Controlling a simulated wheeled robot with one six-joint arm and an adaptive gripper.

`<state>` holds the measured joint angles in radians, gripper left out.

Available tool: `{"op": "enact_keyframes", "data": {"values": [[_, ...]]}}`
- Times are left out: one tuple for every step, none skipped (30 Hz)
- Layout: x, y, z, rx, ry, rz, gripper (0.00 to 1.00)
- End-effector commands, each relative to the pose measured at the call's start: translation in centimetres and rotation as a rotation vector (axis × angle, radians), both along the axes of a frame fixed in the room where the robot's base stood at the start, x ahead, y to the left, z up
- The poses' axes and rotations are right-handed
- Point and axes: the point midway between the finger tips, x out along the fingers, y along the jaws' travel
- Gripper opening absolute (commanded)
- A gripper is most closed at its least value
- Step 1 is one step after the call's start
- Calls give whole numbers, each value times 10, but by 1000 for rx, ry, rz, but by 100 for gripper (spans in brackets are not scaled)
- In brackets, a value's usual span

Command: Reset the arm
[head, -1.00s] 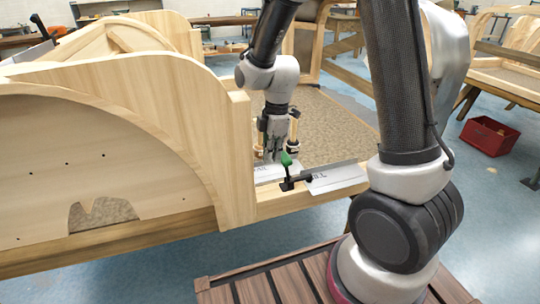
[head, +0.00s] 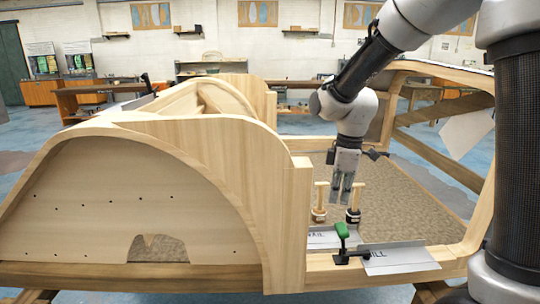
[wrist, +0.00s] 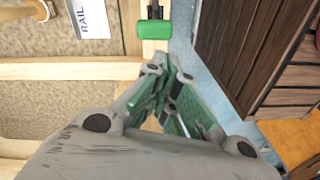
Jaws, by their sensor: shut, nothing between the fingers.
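My gripper (head: 341,197) hangs fingers down from my arm, above the carpeted bay of the wooden bodyframe (head: 225,150). Its fingers are close together and hold nothing. In the wrist view my gripper (wrist: 170,88) shows its green-padded fingers, with the wooden rail and the floor beyond them. A clamp with a green handle (head: 342,231) sits on the front rail, a little below the gripper in the head view. The green handle also shows at the top of the wrist view (wrist: 154,29).
White labelled plates (head: 400,258) lie on the front rail beside the clamp. The tall curved wooden panel (head: 285,190) rises to the left. A slatted wooden surface (wrist: 245,45) shows at the right of the wrist view.

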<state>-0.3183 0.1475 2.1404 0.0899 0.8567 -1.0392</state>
Motion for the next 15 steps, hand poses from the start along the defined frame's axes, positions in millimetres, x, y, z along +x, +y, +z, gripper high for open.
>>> {"op": "enact_keyframes", "data": {"values": [[-9,-3,-5,-12,27,-77,0],[-14,-6,-6,-21,42,-133,0],[-22,-9,-5,-30,52,-208,0],[-29,-13,-3,-36,58,-266,0],[-35,-17,1,-41,60,-325,0],[-44,-24,6,-48,60,-409,0],[-51,-30,11,-50,57,-474,0],[-59,-36,17,-52,53,-538,0],[-69,-44,24,-51,46,-618,0],[-76,-50,29,-49,39,-676,0],[-84,-56,34,-47,32,-732,0],[-94,-64,41,-40,18,-807,0],[-102,-71,47,-34,6,-863,0],[-111,-78,52,-26,-6,-916,0],[-123,-87,60,-13,-24,-990,0]]}}
